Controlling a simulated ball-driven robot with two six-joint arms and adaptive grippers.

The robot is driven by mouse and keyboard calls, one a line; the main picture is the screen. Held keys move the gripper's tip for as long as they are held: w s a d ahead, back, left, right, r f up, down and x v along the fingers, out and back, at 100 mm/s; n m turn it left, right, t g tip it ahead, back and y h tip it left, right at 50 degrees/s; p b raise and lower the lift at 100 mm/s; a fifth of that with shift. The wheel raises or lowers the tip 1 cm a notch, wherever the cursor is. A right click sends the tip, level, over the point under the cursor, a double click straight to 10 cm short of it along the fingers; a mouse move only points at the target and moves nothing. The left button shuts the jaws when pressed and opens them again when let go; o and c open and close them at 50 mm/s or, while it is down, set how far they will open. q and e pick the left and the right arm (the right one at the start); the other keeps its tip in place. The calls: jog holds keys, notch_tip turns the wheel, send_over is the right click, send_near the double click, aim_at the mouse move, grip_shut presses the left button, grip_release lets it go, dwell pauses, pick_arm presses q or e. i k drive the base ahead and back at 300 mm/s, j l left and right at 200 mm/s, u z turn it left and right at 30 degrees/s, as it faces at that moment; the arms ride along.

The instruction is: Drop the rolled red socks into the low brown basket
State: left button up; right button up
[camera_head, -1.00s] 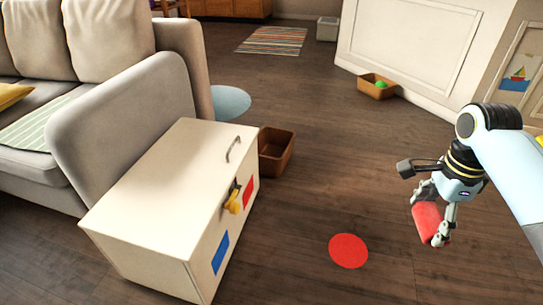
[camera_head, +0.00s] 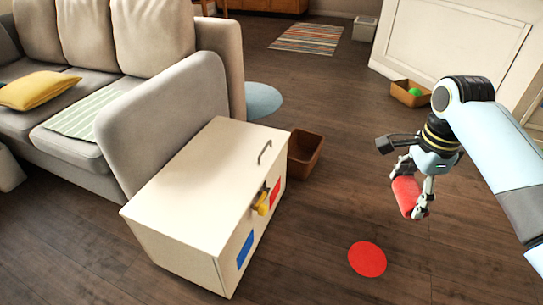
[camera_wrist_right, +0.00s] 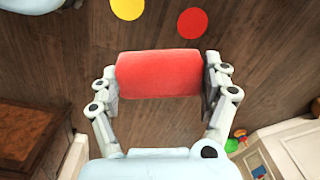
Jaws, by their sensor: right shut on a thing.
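The rolled red socks (camera_head: 406,196) are held between the two fingers of my right gripper (camera_head: 411,193), above the floor. In the right wrist view, the red roll (camera_wrist_right: 160,75) spans the gap between both fingertips. A brown basket (camera_head: 305,157) stands on the floor beside the far right end of the white chest; it looks empty from here. Another low brown basket (camera_head: 404,97), with a green ball (camera_head: 415,92) in it, stands farther back by the white panel. My right gripper is apart from both, nearer to me. My left gripper is not in view.
A flat red disc (camera_head: 367,259) lies on the floor; a yellow one (camera_wrist_right: 128,8) shows in the right wrist view. A grey sofa (camera_head: 165,115) is at left. Floor between gripper and baskets is clear.

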aim_at(300, 155)
jog(key=i+l+u, duration=0.2)
jog(key=u, duration=0.15)
jog(key=i+l+u, duration=0.2)
jog(key=u, duration=0.15)
jog(key=i+l+u, duration=0.1)
jog(key=l+u, duration=0.2)
jog(key=i+l, duration=0.15)
jog(key=l, duration=0.35)
jog(key=i+l+u, duration=0.15)
jog(key=l, duration=0.35)
jog(key=i+l, duration=0.15)
jog(key=l, duration=0.35)
jog(key=i+l+u, duration=0.1)
jog(key=l, duration=0.4)
jog(key=i+l, duration=0.15)
jog(key=l, duration=0.35)
jog(key=i+l+u, duration=0.15)
jog(key=l, duration=0.9)
jog(key=i+u, duration=0.05)
